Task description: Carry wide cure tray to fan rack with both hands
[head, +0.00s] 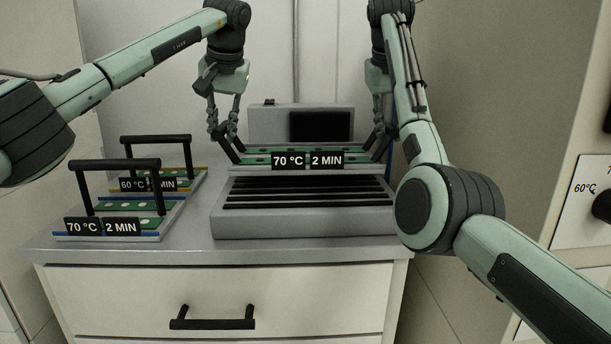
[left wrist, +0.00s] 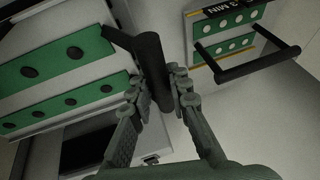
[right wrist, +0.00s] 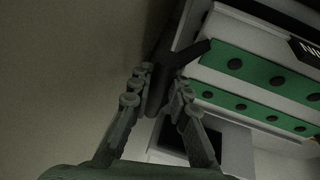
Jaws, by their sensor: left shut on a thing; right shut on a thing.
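The wide cure tray (head: 358,166), with green boards and a "70 °C 2 MIN" label, is level over the rear of the grey slatted fan rack (head: 300,224). Whether it touches the rack I cannot tell. My left gripper (head: 231,138) is shut on the tray's left black handle, which shows in the left wrist view (left wrist: 152,62). My right gripper (head: 382,130) is partly hidden behind my arm. It is shut on the right handle, and the tray also shows in the right wrist view (right wrist: 255,90).
Two smaller trays with black handles stand left on the counter: one labelled "70 °C 2 MIN" (head: 150,236) in front, one labelled "60 °C" (head: 196,184) behind. A grey housing with a dark panel (head: 320,126) rises behind the rack. A wall panel (head: 580,215) is at right.

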